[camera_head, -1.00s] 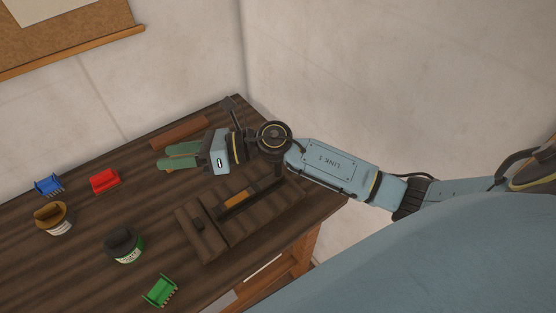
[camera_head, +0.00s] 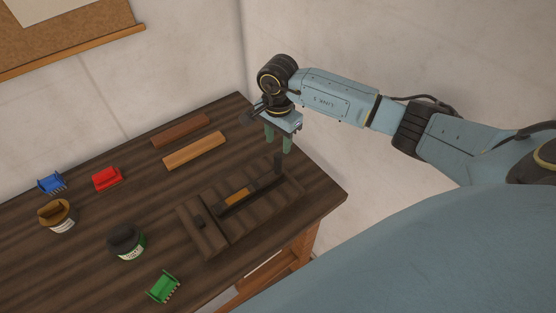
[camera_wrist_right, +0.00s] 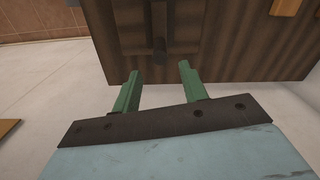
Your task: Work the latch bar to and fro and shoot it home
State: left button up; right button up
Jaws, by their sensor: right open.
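The latch is a dark wooden board (camera_head: 260,222) on the bench, with a separate dark block (camera_head: 194,234) at its left end. The latch bar (camera_head: 237,196) lies in the board's channel, with an orange-brown stretch showing. A dark upright handle (camera_head: 278,165) stands near its right end. My right gripper (camera_head: 278,147) points down, its green fingers open and empty, close above and around the handle's top in the head view. In the right wrist view the open fingers (camera_wrist_right: 159,70) face the board, with a dark upright piece (camera_wrist_right: 160,35) between and beyond them. My left gripper is out of view.
Two wooden bars, brown (camera_head: 181,131) and orange (camera_head: 195,150), lie behind the latch. Blue (camera_head: 52,182), red (camera_head: 107,179) and green (camera_head: 163,287) clips and two tins, brown (camera_head: 57,216) and dark (camera_head: 126,242), stand left. Walls rise behind the bench.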

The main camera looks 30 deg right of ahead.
aim_at(278, 161)
notch_tip(278, 161, down, 9)
jog(key=b, duration=0.5)
grip_shut()
